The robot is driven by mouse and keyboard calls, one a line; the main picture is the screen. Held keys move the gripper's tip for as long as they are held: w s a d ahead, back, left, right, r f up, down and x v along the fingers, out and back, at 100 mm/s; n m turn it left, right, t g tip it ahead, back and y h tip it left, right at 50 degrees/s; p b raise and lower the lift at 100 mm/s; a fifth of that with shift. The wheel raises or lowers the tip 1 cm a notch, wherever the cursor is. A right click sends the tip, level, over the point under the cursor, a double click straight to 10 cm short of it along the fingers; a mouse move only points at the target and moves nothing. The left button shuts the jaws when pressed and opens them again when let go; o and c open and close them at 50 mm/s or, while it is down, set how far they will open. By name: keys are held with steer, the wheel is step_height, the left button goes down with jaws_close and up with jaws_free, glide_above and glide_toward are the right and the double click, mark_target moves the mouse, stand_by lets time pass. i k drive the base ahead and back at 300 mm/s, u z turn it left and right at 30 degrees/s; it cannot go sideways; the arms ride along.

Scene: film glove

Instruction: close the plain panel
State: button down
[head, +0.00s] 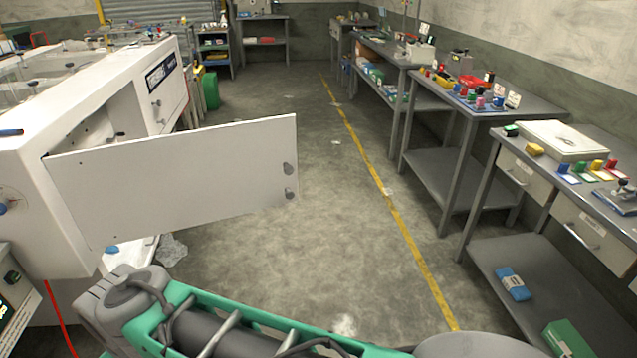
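The plain panel (180,178) is a flat white door on the side of the white machine (40,185) at the left. It stands swung wide open, its hinge side at the machine and its free edge out over the floor to the right. Two dark grey knobs or latches show near that free edge. Behind it, the dark opening in the machine is partly visible. My arm lies along the bottom of the picture, with a green and grey section below the panel and apart from it. I cannot make out my gripper's fingertips.
A second, closed panel with a label (160,78) is farther along the machine. Grey workbenches (530,107) with drawers and small coloured items line the right wall. The concrete floor (300,240) between is clear, with a yellow line. A red cable (58,310) hangs at lower left.

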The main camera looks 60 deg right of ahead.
mark_target(122, 192)
steer(key=u, duration=0.05)
steer(key=k, duration=0.7)
steer(key=z, duration=1.15)
steer(key=i, duration=1.35)
steer(key=u, duration=0.4)
